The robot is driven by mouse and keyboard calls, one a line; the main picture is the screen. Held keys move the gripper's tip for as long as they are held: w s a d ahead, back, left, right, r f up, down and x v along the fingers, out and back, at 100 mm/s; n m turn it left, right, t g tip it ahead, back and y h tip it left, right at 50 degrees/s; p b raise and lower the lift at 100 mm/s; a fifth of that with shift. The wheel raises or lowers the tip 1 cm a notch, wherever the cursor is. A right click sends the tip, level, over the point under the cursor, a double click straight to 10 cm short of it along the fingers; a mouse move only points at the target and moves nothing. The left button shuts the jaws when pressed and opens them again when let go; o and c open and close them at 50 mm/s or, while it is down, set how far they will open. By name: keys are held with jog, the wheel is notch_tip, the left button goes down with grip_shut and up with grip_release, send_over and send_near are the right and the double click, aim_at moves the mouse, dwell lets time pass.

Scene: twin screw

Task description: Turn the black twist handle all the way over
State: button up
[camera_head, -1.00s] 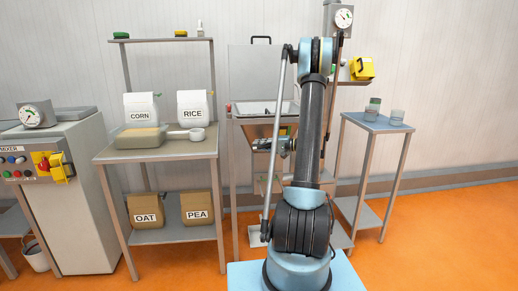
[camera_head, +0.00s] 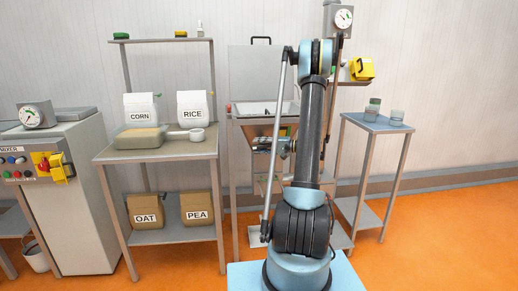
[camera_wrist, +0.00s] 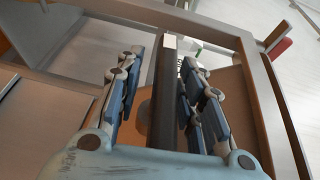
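The black twist handle (camera_wrist: 166,105) shows in the wrist view as a dark bar between the two fingers of my gripper (camera_wrist: 172,68). The fingers lie on either side of it. The right finger looks close against the bar; an orange-brown patch shows between the left finger and the bar lower down. Whether both pads press on it I cannot tell. In the head view my gripper (camera_head: 268,145) reaches left from behind my arm, at the front of the grey stand (camera_head: 234,185) under its tray. The handle cannot be made out there.
A table (camera_head: 190,150) with CORN and RICE bags stands left of the stand, the mixer cabinet (camera_head: 75,215) further left. A small table (camera_head: 375,124) with cups stands at right. Metal frame bars (camera_wrist: 262,95) surround my gripper closely in the wrist view.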

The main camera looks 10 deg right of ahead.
aim_at(274, 146)
jog(key=v, duration=1.2)
